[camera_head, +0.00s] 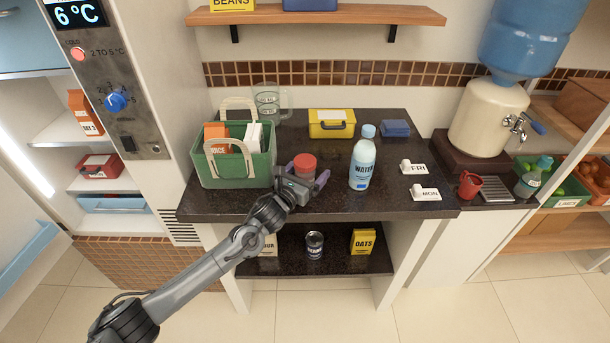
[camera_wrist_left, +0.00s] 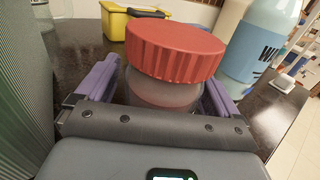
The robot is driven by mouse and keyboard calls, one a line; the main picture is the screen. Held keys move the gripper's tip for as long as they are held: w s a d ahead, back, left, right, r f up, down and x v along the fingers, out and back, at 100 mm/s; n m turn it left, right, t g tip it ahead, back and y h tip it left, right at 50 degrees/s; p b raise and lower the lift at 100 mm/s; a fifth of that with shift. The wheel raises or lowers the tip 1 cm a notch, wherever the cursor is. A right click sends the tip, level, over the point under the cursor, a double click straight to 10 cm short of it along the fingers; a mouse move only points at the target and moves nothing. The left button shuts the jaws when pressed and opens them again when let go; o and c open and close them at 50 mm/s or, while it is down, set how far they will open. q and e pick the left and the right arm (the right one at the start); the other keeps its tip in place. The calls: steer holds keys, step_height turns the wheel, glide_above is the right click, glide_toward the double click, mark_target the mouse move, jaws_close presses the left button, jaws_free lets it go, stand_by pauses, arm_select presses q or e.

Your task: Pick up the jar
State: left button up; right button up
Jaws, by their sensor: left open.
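The jar (camera_head: 305,162) has a red ridged lid and a pale, see-through body. It stands on the dark counter, just right of the green basket. My left gripper (camera_head: 306,180) is open around it, with one purple finger on each side. In the left wrist view the red lid (camera_wrist_left: 174,50) fills the middle, above and between the two fingers (camera_wrist_left: 160,85). A gap shows on the left side between finger and jar; on the right I cannot tell whether they touch. The jar's lower part is hidden behind the gripper body. My right gripper is not in view.
The green basket (camera_head: 204,174) with cartons stands close on the left. A water bottle (camera_head: 362,163) stands to the right, and a yellow box (camera_head: 331,130) and glass pitcher (camera_head: 267,105) stand behind. White FRI (camera_head: 414,168) and MON (camera_head: 424,194) tags lie right. Counter between jar and bottle is clear.

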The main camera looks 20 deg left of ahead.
arm_select(q)
steer(key=shift+c, duration=0.3)
steer(key=c, duration=1.2)
steer(key=shift+r, duration=0.1)
